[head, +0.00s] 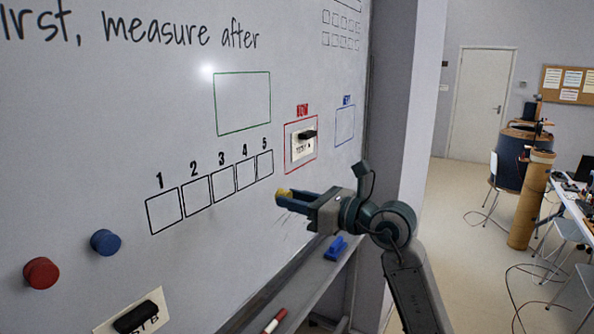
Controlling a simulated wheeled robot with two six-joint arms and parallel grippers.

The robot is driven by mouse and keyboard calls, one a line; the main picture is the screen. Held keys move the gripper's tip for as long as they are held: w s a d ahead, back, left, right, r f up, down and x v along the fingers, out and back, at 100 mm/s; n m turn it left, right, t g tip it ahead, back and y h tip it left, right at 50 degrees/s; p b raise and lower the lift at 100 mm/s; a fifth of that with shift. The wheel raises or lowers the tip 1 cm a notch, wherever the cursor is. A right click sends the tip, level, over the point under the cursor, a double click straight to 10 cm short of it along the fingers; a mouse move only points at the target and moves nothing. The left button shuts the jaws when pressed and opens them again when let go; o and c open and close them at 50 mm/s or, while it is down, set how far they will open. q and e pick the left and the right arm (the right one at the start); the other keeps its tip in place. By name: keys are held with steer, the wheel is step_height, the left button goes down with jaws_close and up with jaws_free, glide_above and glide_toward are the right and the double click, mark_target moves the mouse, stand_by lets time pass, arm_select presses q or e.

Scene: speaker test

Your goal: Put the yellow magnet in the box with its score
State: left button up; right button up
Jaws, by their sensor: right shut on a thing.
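My right gripper (293,201) is in front of the whiteboard, right of and below the numbered boxes. It is shut on the yellow magnet (283,192), which shows at its fingertips. I cannot tell whether the magnet touches the board. The score boxes are drawn in a rising row: box 1 (164,211), box 2 (197,195), box 3 (222,184), box 4 (246,173) and box 5 (265,163). All of them are empty. A card marked "TEST A" (303,149) hangs under a black magnet (307,136) inside a red frame. My left gripper is not in view.
A red magnet (41,273) and a blue magnet (105,242) sit at the board's lower left. A "TEST B" card (151,325) with a black magnet (135,317) is below them. The ledge holds a blue object (335,248) and a red marker (276,320). A green frame (243,103) is empty.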

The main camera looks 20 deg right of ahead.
steer(key=shift+w+a+r+p, duration=0.3)
steer(key=shift+w+a+r, duration=0.2)
steer(key=shift+w+a, duration=0.4)
steer(key=shift+w+a+r+p, duration=0.3)
steer(key=shift+w+a+r, duration=0.25)
steer(key=shift+w, duration=0.6)
steer(key=shift+w+a+r+p, duration=0.3)
steer(key=shift+w+a+r, duration=0.15)
steer(key=shift+w+a, duration=0.5)
steer(key=shift+w+a, duration=0.15)
steer(key=shift+w, duration=0.4)
steer(key=o, duration=1.3)
steer(key=b, duration=0.1)
glide_toward(246, 174)
steer(key=shift+s+d, duration=0.4)
